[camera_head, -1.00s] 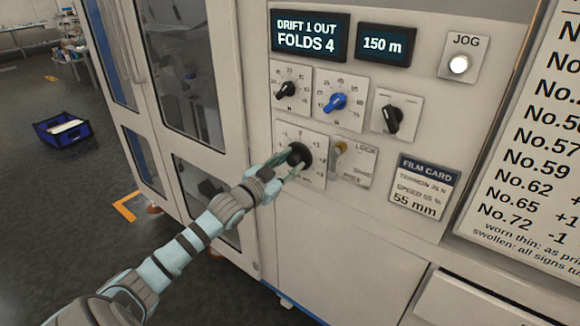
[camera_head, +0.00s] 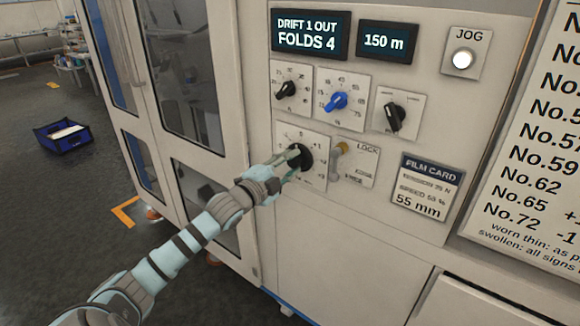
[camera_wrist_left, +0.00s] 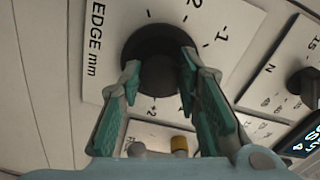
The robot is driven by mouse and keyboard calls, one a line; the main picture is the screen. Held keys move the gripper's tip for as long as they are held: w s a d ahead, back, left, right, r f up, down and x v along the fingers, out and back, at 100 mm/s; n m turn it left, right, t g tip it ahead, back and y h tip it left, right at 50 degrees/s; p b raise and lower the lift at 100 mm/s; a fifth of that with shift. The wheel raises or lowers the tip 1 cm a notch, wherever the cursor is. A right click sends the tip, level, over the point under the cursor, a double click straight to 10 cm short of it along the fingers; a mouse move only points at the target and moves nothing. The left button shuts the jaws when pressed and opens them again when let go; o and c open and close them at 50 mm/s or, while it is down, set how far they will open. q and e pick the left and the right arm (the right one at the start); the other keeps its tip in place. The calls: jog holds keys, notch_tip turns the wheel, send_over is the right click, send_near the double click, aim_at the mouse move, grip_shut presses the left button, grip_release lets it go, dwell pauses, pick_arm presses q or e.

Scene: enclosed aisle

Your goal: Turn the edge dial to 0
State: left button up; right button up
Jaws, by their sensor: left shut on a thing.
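The edge dial is a black knob (camera_head: 300,156) on a white plate (camera_head: 314,141) low on the machine's panel. In the left wrist view the knob (camera_wrist_left: 158,70) sits on a plate marked "EDGE mm" (camera_wrist_left: 97,35), with marks such as -1, -2 and +2 around it. My left gripper (camera_head: 289,163) is shut on the knob, its green-padded fingers (camera_wrist_left: 160,85) on either side of it. The fingers and the viewing angle hide the knob's pointer, so I cannot tell its setting. My right gripper is not in view.
Beside the dial is a lock plate (camera_head: 357,163) with a brass-coloured lever. Above are a black knob (camera_head: 286,89), a blue knob (camera_head: 336,102) and a black switch (camera_head: 393,117). A display (camera_head: 310,36) reads "DRIFT 1 OUT FOLDS 4". A blue crate (camera_head: 63,136) lies on the floor.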

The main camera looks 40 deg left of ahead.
pick_arm(q)
jog(key=shift+m, duration=0.6)
jog(key=o, duration=1.1)
jog(key=shift+r, duration=0.1)
